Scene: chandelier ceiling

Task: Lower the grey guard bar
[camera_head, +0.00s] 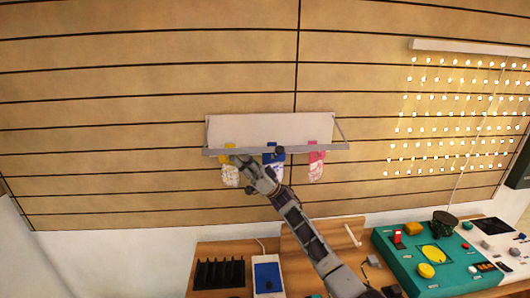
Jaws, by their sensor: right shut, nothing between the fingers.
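The grey guard bar (328,146) runs along the front of a white wall shelf (270,128), with a thin side arm at each end. Yellow, blue and pink things hang at or just below the bar: yellow (230,172), blue (273,158) and pink (316,165). My right gripper (240,163) is raised to the left part of the bar, beside the yellow thing. It is shut with nothing in it. Whether its fingers touch the bar cannot be told. My left gripper is not in view.
Below stands a wooden table (210,258) with a black slotted rack (219,273), a blue-and-white device (267,275) and a green panel (400,262) with yellow buttons. A curtain of lights (455,110) hangs at the right. The slatted wall left of the shelf is clear.

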